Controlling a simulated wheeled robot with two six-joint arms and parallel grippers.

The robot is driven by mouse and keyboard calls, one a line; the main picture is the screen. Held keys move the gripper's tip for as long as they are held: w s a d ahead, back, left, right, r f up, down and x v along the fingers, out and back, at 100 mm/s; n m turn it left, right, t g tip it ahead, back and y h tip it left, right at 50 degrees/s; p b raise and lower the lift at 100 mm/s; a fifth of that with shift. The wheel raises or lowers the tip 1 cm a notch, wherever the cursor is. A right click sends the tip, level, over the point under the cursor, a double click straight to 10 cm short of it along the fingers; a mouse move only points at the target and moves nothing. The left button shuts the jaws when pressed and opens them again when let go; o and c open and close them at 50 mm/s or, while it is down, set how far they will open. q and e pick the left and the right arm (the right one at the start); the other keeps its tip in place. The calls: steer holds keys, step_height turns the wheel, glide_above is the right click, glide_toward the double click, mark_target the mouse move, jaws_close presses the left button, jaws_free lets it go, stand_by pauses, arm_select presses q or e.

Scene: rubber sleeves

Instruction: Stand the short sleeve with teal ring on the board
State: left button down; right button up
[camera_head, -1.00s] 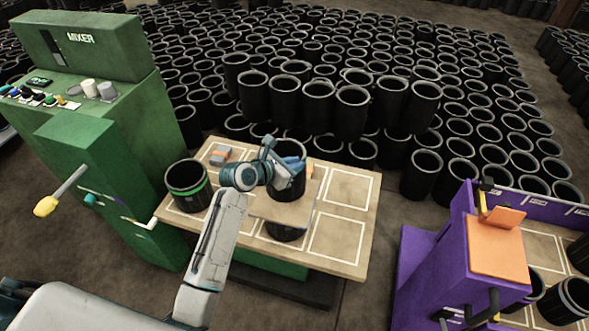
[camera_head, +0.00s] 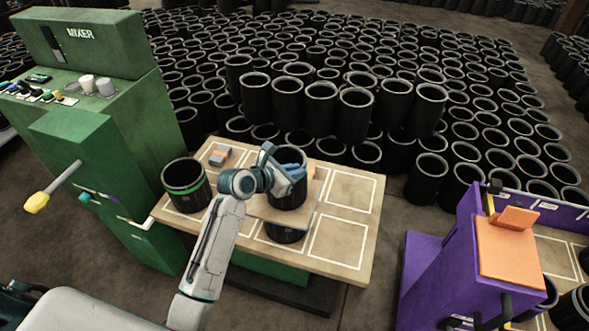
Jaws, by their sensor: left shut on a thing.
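My left gripper (camera_head: 291,176) is shut on a black sleeve (camera_head: 289,196) with a pale rim, in the middle of the worktable. The sleeve is upright, and its lower end is at the board. I cannot tell whether it touches the board or hangs just above it. Its ring is not clearly visible behind the gripper. The board (camera_head: 263,208) is a flat wooden plate lying on top of another black sleeve (camera_head: 284,235). My right gripper is not in view.
A black sleeve with a green ring (camera_head: 184,188) stands at the left of the table (camera_head: 338,225). A small orange-grey block (camera_head: 220,155) lies behind it. White-outlined squares on the right are clear. A green mixer (camera_head: 100,150) and a purple station (camera_head: 450,265) flank the table.

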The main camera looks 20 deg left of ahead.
arm_select(q)
steer(key=shift+f, duration=0.3)
steer(key=c, duration=1.5)
jaws_free()
steer(key=shift+r+b, duration=0.4)
steer(key=shift+r, duration=0.1)
steer(key=shift+b+v, duration=0.4)
steer(key=shift+v, duration=5.65)
